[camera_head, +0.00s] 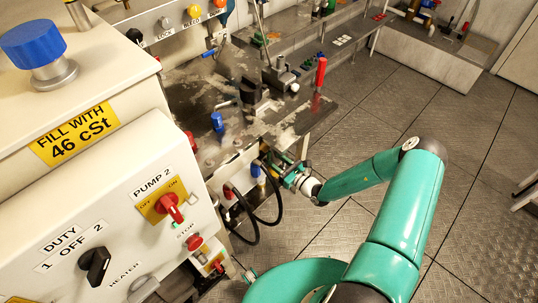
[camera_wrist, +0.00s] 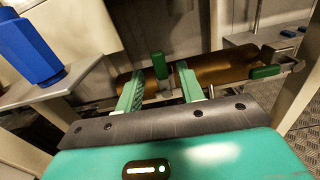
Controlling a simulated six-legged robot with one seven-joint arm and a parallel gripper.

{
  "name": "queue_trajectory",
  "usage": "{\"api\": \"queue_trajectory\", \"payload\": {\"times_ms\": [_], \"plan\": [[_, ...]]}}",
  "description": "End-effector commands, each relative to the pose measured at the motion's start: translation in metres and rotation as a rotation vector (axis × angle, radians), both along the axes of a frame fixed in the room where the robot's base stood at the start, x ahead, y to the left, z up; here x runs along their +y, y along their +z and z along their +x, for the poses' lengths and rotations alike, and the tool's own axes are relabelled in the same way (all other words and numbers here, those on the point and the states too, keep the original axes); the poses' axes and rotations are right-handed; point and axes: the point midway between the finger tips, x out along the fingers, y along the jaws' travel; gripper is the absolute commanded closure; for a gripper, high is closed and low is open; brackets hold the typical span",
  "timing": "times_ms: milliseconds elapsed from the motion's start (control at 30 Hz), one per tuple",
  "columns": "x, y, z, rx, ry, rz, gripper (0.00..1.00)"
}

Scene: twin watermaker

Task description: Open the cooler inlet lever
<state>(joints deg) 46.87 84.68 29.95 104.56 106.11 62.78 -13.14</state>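In the wrist view a brown metal cylinder (camera_wrist: 222,66), likely the cooler, lies across the picture under the bench. An upright green lever grip (camera_wrist: 160,64) shows in front of it, and a second green grip (camera_wrist: 265,71) lies flat at its right end. No label shows which one is the cooler inlet lever. My gripper (camera_wrist: 160,80) is open, one green finger on each side of the upright grip. I cannot tell whether they touch it. In the head view my gripper (camera_head: 291,176) is by the bench's lower side, and the levers are too small to make out.
A blue-capped fitting (camera_wrist: 28,45) stands at the left of the wrist view. In the head view black hoses (camera_head: 250,222) hang left of my gripper, beside the white control panel (camera_head: 120,235). The metal bench (camera_head: 225,95) is above. Open floor (camera_head: 350,125) lies to the right.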

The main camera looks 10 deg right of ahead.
Motion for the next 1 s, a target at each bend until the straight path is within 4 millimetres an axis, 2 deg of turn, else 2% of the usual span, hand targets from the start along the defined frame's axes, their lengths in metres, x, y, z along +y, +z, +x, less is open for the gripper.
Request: {"api": "queue_trajectory", "payload": {"times_ms": [200, 400, 1000], "plan": [[-0.029, 0.0, -0.038, 0.0, -0.003, 0.0, 0.62], [-0.042, 0.0, -0.057, -0.001, -0.001, 0.0, 0.62], [-0.044, 0.0, -0.06, -0.001, 0.0, 0.001, 0.62]]}}
